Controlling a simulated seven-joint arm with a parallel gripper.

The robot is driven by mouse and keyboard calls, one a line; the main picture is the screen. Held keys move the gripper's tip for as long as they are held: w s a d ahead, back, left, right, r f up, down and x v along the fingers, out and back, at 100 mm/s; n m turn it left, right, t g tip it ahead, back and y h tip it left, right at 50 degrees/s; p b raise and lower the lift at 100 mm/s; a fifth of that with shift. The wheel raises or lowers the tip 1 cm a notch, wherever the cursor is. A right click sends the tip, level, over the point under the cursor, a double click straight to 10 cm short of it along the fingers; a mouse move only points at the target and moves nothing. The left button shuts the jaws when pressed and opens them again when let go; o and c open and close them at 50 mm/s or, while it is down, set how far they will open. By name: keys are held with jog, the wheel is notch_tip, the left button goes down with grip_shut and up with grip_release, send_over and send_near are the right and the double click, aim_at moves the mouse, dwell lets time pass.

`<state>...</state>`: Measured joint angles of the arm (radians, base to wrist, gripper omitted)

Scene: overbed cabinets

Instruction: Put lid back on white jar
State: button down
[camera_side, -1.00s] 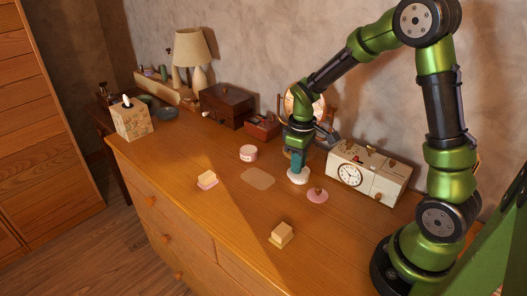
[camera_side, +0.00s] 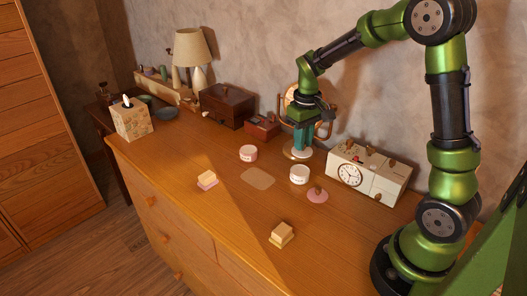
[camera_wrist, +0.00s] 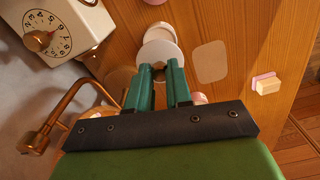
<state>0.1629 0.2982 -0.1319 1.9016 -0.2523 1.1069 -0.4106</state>
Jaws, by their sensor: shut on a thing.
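My gripper (camera_side: 300,149) is shut on that disc, the white lid (camera_side: 290,153), which also shows just past the fingertips in the wrist view (camera_wrist: 157,53). The lid is held above the dresser, behind the jar and apart from it in the side view. A pink lid (camera_side: 318,195) with a knob lies to the right of the white jar. A pink jar (camera_side: 248,153) stands to its left.
A cream clock box (camera_side: 368,172) stands to the right, and a mirror (camera_side: 318,105) stands close behind my gripper. A pale flat mat (camera_side: 258,178) and two small blocks, left (camera_side: 207,180) and front (camera_side: 282,235), lie on the dresser. Its front middle is clear.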

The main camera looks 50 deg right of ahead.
jog(key=shift+f, duration=3)
jog(key=shift+f, duration=0.15)
jog(key=shift+c, duration=2.4)
grip_release()
jog(key=shift+r, duration=3.55)
jog(key=shift+c, duration=0.4)
grip_shut()
